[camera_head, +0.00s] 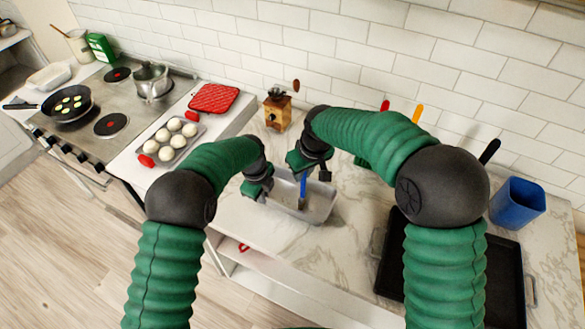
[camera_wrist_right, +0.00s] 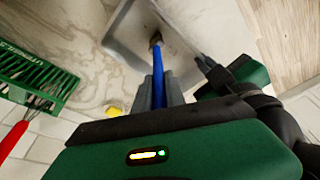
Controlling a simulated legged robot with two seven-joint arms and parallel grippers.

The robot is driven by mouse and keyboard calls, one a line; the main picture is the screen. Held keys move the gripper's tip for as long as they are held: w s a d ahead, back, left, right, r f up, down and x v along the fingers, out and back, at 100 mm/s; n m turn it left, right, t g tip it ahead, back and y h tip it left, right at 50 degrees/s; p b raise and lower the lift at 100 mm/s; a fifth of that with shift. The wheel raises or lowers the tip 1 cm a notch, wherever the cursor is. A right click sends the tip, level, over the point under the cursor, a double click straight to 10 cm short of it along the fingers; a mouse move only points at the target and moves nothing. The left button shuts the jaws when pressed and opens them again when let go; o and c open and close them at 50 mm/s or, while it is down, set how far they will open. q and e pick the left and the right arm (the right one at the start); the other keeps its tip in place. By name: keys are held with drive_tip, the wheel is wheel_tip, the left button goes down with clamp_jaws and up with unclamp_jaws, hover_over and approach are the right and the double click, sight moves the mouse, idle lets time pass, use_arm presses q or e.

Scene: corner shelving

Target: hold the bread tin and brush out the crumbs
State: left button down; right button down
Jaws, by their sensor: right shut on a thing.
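The grey metal bread tin (camera_head: 322,204) sits on the marble counter; its inside also shows in the right wrist view (camera_wrist_right: 130,32). My left gripper (camera_head: 257,189) is at the tin's left end wall, its fingers at the rim; whether they are closed on it is hidden. My right gripper (camera_head: 304,174) is shut on the blue handle of the brush (camera_head: 303,186) above the tin. The brush (camera_wrist_right: 159,60) points down between the grey fingers in the wrist view, its bristle end inside the tin. Crumbs are too small to make out.
A muffin tray with pale dough balls (camera_head: 171,139), a red mitt (camera_head: 213,98) and a wooden grinder (camera_head: 277,110) stand to the left and behind. A black baking tray (camera_head: 391,262) and blue cup (camera_head: 517,202) are right. A green rack (camera_wrist_right: 35,75) shows in the wrist view.

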drive_tip(key=shift+s+d, duration=0.15)
drive_tip(key=shift+d, duration=0.05)
drive_tip(key=s+d, duration=0.1)
drive_tip(key=d, duration=0.1)
drive_tip(key=s+d, duration=0.1)
drive_tip(key=d, duration=0.1)
drive_tip(key=shift+s+d, duration=0.15)
drive_tip(key=shift+s, duration=0.05)
idle(0.9)
drive_tip(key=w+a, duration=0.3)
drive_tip(key=a, duration=0.2)
drive_tip(key=shift+w+a, duration=0.3)
drive_tip(key=shift+a, duration=0.1)
use_arm(q)
drive_tip(key=shift+a, duration=0.1)
use_arm(e)
drive_tip(key=w+a, duration=0.2)
drive_tip(key=a, duration=0.1)
drive_tip(key=shift+a, duration=0.15)
